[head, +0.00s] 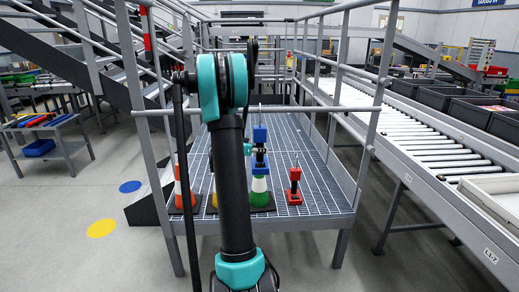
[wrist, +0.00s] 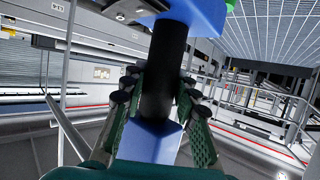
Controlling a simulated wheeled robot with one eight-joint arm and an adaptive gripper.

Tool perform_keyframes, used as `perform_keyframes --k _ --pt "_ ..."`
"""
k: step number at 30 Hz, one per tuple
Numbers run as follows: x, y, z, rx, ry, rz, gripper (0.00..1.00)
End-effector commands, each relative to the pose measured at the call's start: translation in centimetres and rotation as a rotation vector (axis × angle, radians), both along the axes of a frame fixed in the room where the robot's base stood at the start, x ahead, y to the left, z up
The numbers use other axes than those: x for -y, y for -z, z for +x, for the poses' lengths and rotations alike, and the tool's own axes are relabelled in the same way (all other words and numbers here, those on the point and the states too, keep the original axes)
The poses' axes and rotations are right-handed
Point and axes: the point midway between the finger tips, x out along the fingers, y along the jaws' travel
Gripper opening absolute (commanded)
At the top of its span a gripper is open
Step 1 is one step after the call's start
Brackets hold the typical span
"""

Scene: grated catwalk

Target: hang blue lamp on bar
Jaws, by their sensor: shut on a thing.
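The blue lamp (head: 260,135) shows just right of my forearm in the head view, upright, with a dark middle and a blue lower part. In the wrist view, the blue lamp (wrist: 150,143) has its black grip between the green finger pads of my gripper (wrist: 157,82), which is shut on it. My gripper (head: 248,149) is mostly hidden behind my arm in the head view. A horizontal grey bar (head: 325,108) crosses the front of the catwalk at about the lamp's height in the picture. I cannot tell whether the lamp touches it.
A red lamp (head: 294,187) stands on the grating (head: 320,195). A green and white cone (head: 260,192) shows below the blue lamp, and an orange and white cone (head: 178,190) stands left. A roller conveyor (head: 430,140) runs along the right. Stairs are at left.

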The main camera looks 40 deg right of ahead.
Motion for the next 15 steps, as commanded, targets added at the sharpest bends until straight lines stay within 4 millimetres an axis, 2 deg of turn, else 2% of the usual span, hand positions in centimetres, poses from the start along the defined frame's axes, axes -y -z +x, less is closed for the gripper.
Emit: perform_keyframes --k 6,7,12,15 --pt "0.01 -0.02 0.00 0.000 0.000 -0.001 0.00" --pt "0.01 -0.02 0.00 0.000 0.000 -0.001 0.33" --pt "0.01 -0.02 0.00 0.000 0.000 0.000 0.53" --pt "0.01 -0.02 0.00 0.000 0.000 0.000 0.53"
